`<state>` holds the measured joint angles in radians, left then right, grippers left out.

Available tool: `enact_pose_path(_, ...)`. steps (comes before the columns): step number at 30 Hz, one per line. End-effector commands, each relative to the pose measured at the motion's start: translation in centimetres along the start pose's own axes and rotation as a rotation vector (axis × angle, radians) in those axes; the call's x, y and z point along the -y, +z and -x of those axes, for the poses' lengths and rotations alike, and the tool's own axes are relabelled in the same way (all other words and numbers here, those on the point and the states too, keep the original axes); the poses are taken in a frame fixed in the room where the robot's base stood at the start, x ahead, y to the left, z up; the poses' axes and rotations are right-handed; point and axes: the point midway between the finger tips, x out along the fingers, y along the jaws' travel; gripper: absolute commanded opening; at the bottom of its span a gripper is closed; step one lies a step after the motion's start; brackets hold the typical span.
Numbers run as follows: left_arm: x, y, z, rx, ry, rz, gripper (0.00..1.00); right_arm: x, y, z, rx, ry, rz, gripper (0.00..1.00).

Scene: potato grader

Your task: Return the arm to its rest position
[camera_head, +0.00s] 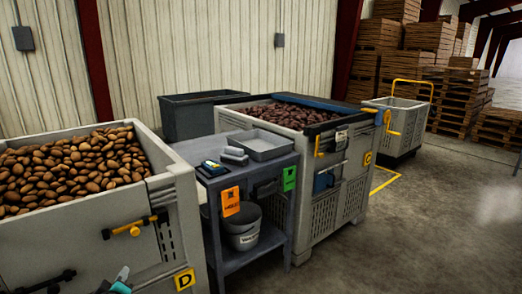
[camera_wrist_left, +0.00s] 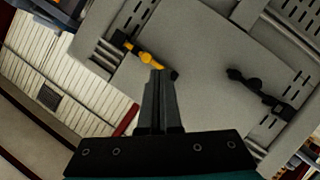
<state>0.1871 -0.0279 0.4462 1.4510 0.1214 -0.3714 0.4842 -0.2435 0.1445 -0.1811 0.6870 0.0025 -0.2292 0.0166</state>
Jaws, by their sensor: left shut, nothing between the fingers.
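My left gripper (camera_head: 122,274) shows only in part at the bottom edge of the head view, as a small grey and teal shape in front of the grey bin marked D (camera_head: 100,262). In the left wrist view my left gripper (camera_wrist_left: 160,78) has its two dark fingers together, with nothing between them. The fingers point at the bin's grey front wall (camera_wrist_left: 210,70), and the fingertips overlap the area by a yellow and black latch (camera_wrist_left: 140,48). The exact gap to the wall cannot be told. My right gripper is in neither view.
The bin marked D is full of brown potatoes (camera_head: 70,165). A grey cart (camera_head: 262,258) with a metal tray (camera_head: 265,146) and buckets stands beside it. Another bin (camera_head: 325,215) holds reddish potatoes. Concrete floor (camera_head: 430,230) is clear at right; wooden crates (camera_head: 430,38) stand behind.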

Motion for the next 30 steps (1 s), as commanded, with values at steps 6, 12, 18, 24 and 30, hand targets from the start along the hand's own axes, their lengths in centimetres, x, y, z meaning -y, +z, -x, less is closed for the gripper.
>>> enact_pose_path(6,1.1,6.6,7.6,0.293,-0.039,-0.392,0.00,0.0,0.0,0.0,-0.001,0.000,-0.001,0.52)
enact_pose_path(12,2.2,12.1,16.7,0.569,-0.045,-0.697,0.00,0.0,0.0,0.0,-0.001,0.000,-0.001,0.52)
enact_pose_path(18,3.0,14.8,23.9,0.762,-0.031,-0.875,0.00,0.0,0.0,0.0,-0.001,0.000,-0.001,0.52)
enact_pose_path(24,3.6,16.0,29.5,0.900,-0.011,-0.987,0.00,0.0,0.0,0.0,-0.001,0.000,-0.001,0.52)
enact_pose_path(30,4.0,16.5,34.5,1.023,0.012,-1.073,0.00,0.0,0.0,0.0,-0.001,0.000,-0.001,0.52)
